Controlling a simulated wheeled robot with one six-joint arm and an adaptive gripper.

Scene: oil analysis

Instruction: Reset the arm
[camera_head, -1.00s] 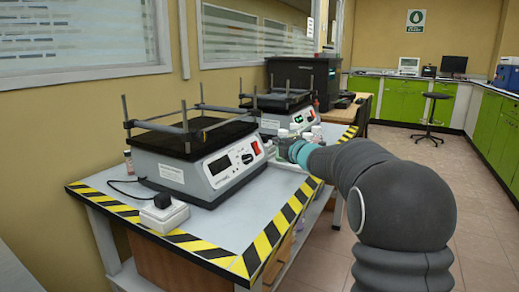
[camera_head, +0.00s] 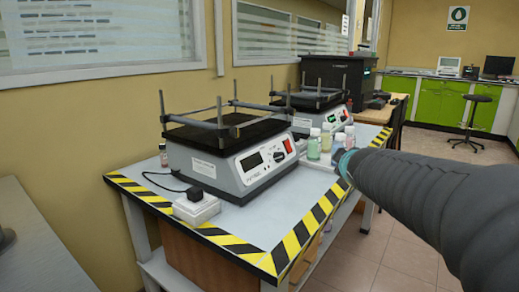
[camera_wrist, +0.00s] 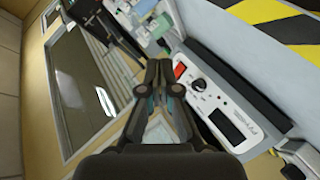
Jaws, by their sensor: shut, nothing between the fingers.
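My arm reaches in from the right in the head view, and its gripper end is hidden there behind the arm's own links. In the wrist view my gripper (camera_wrist: 158,68) is shut and empty, with its fingertips together. Beyond it in that view is a shaker (camera_wrist: 218,102) with a red switch, a knob and a dark display. The fingers overlap the shaker's edge in the picture; I see no clear contact.
The near shaker (camera_head: 245,168) stands on a table (camera_head: 262,222) with striped edges. Several small bottles (camera_head: 314,144) stand near the arm, by a second shaker (camera_head: 305,111). A white power block (camera_head: 196,208) lies at the front. Open floor (camera_head: 400,255) is at the right.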

